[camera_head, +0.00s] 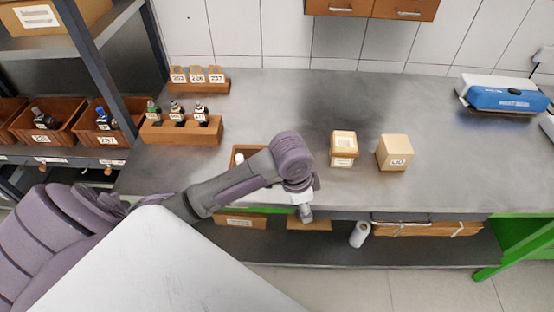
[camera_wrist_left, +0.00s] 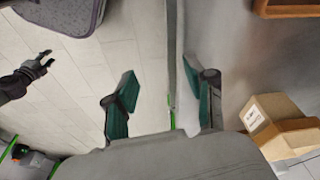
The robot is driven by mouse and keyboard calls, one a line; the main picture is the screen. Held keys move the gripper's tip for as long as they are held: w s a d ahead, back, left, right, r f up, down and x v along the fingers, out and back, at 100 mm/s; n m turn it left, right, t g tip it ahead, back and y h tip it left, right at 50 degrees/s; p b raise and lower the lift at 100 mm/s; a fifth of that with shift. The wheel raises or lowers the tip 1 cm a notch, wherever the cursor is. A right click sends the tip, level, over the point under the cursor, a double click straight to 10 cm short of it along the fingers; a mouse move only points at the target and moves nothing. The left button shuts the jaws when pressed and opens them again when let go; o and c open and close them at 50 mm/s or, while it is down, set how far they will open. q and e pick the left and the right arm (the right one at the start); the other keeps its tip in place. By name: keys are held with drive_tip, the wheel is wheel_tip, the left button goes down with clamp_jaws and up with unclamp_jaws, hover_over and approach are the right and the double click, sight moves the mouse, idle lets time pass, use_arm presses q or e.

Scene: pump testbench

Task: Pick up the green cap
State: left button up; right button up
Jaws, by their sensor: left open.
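A small bottle with a green top (camera_head: 152,107) stands at the left end of a wooden rack on the bench, in the head view. I cannot tell whether this top is the green cap. My left gripper (camera_head: 305,213) hangs at the bench's front edge, right of the rack and well apart from it. In the left wrist view its green-padded fingers (camera_wrist_left: 160,100) are wide apart with nothing between them. A dark gripper (camera_wrist_left: 45,62), seemingly my right one, shows small at the left of that view; its opening is unclear.
Two cardboard boxes, one (camera_head: 343,148) and another (camera_head: 394,153), stand on the bench (camera_head: 450,180) right of my left arm. A wooden tray (camera_head: 240,153) is partly hidden behind the arm. A blue case (camera_head: 507,97) lies at the right.

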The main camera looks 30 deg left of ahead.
use_arm(q)
drive_tip(key=w+a+r+g+y, duration=0.2)
drive_tip(key=w+a+r, duration=0.8)
drive_tip(key=a+r, duration=0.4)
drive_tip(key=f, duration=0.5)
drive_tip(key=f+p, duration=0.1)
drive_tip(key=f, duration=0.2)
drive_tip(key=shift+a+f, duration=0.25)
drive_tip(key=shift+s+d+f+p, duration=0.1)
drive_tip(key=shift+f+p, duration=0.35)
drive_tip(key=shift+f, duration=0.95)
drive_tip(key=shift+s+f+p, duration=0.1)
drive_tip(key=shift+f+p, duration=0.3)
drive_tip(key=shift+f, duration=0.95)
drive_tip(key=c, duration=0.8)
use_arm(e)
drive_tip(key=r, duration=0.3)
drive_tip(key=shift+d, duration=0.25)
